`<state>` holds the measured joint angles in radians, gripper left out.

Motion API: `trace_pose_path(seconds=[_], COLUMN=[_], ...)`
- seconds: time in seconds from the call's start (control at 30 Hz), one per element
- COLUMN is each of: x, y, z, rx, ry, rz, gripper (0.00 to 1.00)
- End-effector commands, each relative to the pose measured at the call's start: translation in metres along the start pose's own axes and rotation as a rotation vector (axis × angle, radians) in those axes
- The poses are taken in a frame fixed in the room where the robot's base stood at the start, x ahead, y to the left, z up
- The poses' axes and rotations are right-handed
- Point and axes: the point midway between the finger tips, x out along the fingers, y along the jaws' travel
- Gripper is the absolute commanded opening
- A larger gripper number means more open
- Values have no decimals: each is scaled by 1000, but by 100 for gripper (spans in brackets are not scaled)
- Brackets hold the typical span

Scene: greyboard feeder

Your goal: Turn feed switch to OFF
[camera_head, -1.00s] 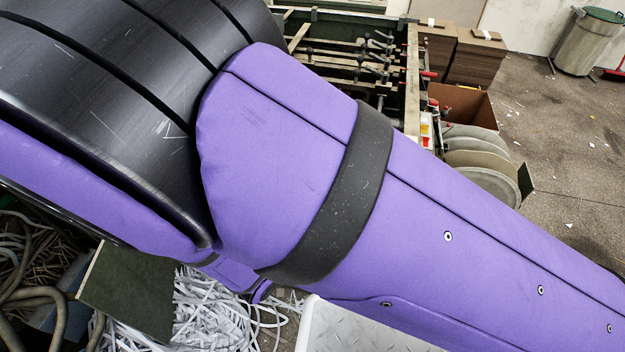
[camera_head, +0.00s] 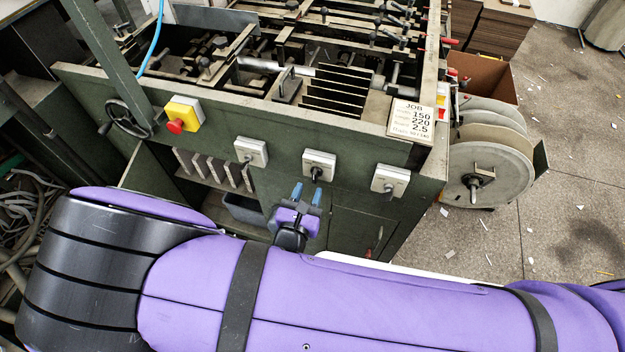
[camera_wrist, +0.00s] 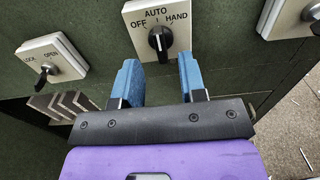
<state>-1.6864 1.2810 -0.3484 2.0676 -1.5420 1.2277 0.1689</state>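A rotary switch with a black knob on a pale plate (camera_head: 319,158) is the middle of three on the green machine's front. In the wrist view the same switch plate (camera_wrist: 178,14) reads OFF, AUTO and HAND. Its black knob (camera_wrist: 160,41) stands roughly upright, with its white mark towards AUTO. No "feed" label is readable. My gripper (camera_head: 308,193) is just below this switch in the head view. In the wrist view my gripper (camera_wrist: 160,80) has its two blue fingers apart with nothing between them, short of the knob.
To the left is a LOCK/OPEN switch plate (camera_wrist: 50,60); to the right is another switch plate (camera_head: 391,180). A red stop button (camera_head: 175,126) on a yellow box and a handwheel (camera_head: 128,115) sit further left. Round discs (camera_head: 490,165) stand at the machine's right end.

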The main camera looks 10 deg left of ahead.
Motion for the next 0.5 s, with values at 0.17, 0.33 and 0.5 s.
trace_pose_path(seconds=[0.17,0.33,0.5], x=[24,36,38], y=[0,0,0], z=[0,0,0], rx=[-1,0,0], ry=[0,1,1], rz=[-1,-1,0], gripper=[38,38,38])
